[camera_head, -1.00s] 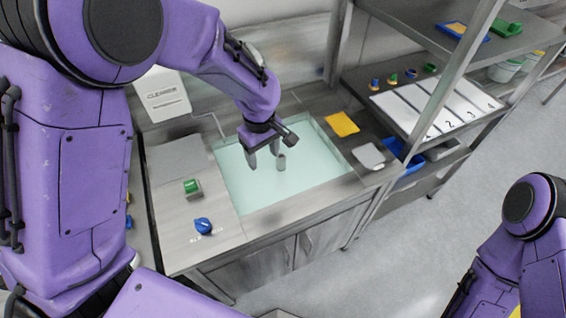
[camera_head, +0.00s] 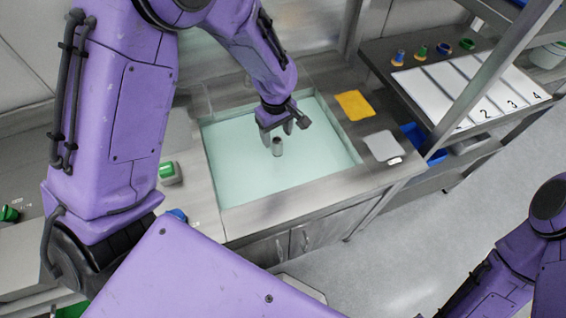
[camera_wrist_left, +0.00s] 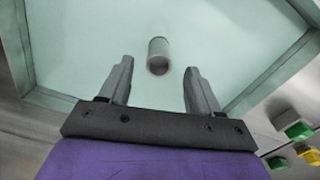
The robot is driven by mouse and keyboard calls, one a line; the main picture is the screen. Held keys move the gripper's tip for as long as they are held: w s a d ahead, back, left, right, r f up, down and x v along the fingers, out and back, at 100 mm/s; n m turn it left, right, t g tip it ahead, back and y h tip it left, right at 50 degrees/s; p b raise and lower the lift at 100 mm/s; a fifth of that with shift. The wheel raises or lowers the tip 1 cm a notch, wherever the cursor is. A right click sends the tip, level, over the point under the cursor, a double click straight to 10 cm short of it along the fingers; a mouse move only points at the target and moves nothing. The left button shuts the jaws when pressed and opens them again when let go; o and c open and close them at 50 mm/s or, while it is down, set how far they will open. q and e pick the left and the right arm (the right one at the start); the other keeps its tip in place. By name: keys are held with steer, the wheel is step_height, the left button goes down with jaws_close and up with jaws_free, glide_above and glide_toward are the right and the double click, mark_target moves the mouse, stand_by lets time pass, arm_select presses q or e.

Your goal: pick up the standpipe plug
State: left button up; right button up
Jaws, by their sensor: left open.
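The standpipe plug (camera_head: 277,147) is a small grey cylinder standing in the pale green sink basin (camera_head: 235,180). In the left wrist view the plug (camera_wrist_left: 158,56) is just beyond the fingertips, roughly midway between them. My left gripper (camera_head: 276,138) is over the basin, close to the plug, with its fingers apart and nothing between them. The open fingers also show in the left wrist view (camera_wrist_left: 158,68). My right gripper is not in view; only part of my right arm shows at the lower right.
A yellow cloth (camera_head: 353,105) and a grey pad (camera_head: 383,146) lie on the counter right of the basin. A green button (camera_head: 170,172) and a blue knob (camera_head: 177,215) are on the left. A shelf with a numbered white board (camera_head: 470,85) stands at the right.

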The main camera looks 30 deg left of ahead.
mark_target(277, 140)
arm_select(q)
step_height(277, 140, down, 4)
steer(key=shift+a+f+p, duration=0.1)
steer(key=shift+f+p, duration=0.15)
steer(key=shift+p, duration=0.15)
steer(key=shift+f, duration=0.4)
jaws_close()
steer(key=shift+r, duration=0.1)
stand_by(0.7)
